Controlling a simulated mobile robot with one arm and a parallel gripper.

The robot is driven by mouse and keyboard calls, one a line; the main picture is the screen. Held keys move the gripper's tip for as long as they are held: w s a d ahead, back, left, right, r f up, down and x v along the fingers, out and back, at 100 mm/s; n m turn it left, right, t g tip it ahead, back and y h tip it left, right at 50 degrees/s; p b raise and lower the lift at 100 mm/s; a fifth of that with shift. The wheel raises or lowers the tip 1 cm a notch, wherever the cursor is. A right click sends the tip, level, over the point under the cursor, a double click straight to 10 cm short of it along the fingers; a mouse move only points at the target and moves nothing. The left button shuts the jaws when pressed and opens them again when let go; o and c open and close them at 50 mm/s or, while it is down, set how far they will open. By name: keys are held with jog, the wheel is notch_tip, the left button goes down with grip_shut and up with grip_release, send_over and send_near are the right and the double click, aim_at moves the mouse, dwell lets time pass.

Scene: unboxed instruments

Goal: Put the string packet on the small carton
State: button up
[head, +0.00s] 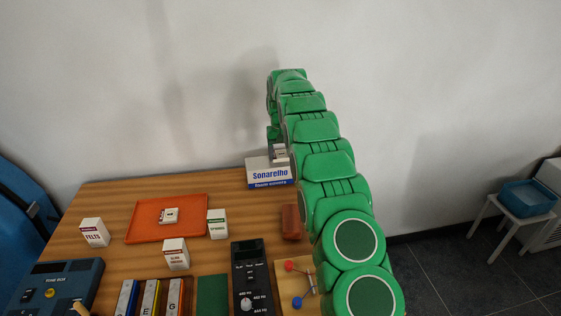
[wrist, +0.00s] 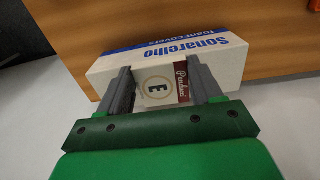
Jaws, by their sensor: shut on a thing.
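My gripper (wrist: 160,82) is shut on a small white and dark-red string packet (wrist: 163,85) marked with an E, one finger at each side. In the head view the packet (head: 280,150) shows just above a white and blue carton (head: 268,172) lettered "Sonarelho foam covers". The carton stands at the table's back right; it also shows in the wrist view (wrist: 218,68), behind and around the packet. I cannot tell whether the packet touches the carton's top. In the head view my arm partly hides the gripper.
On the wooden table (head: 115,200) are an orange tray (head: 140,236) with a small white packet (head: 169,215) in it, several little white boxes, a brown block (head: 291,222), a black device (head: 252,275) and a blue tone box (head: 57,285). The wall is close behind the carton.

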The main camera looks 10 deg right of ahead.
aim_at(280, 155)
jog(key=shift+w+f, duration=0.1)
jog(key=shift+w+f, duration=0.2)
jog(key=shift+f, duration=1.6)
jog(key=o, duration=1)
jog(key=shift+f, duration=0.1)
notch_tip(280, 155, up, 12)
jog(key=shift+f, duration=0.2)
jog(key=shift+r, duration=0.35)
